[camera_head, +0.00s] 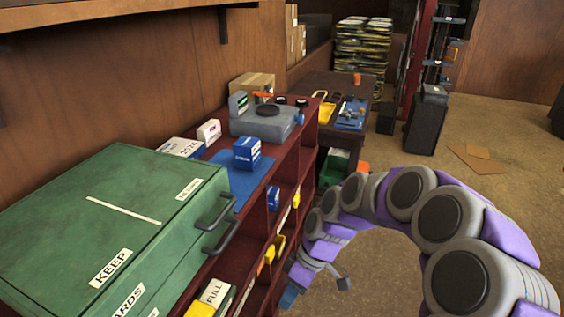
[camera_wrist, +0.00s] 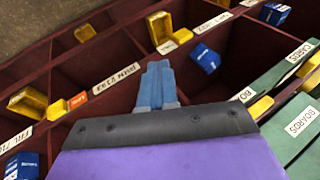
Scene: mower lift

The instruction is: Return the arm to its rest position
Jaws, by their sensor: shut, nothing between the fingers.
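My arm arches from the lower right of the head view down to the front of a dark red shelf unit (camera_head: 308,133). My gripper (camera_head: 290,297) shows there only as a small blue part low beside the shelf, mostly hidden by the wrist. In the wrist view, its blue fingers (camera_wrist: 158,82) are together with nothing between them. They point at the open compartments of the shelf. Whether they touch it I cannot tell.
A green case (camera_head: 80,225) labelled KEEP, a blue box (camera_head: 246,153) and a grey device (camera_head: 264,120) stand on the shelf top. Yellow bins (camera_wrist: 160,27) and a blue carton (camera_wrist: 205,57) sit in compartments. Brown floor (camera_head: 385,270) is open beyond my arm.

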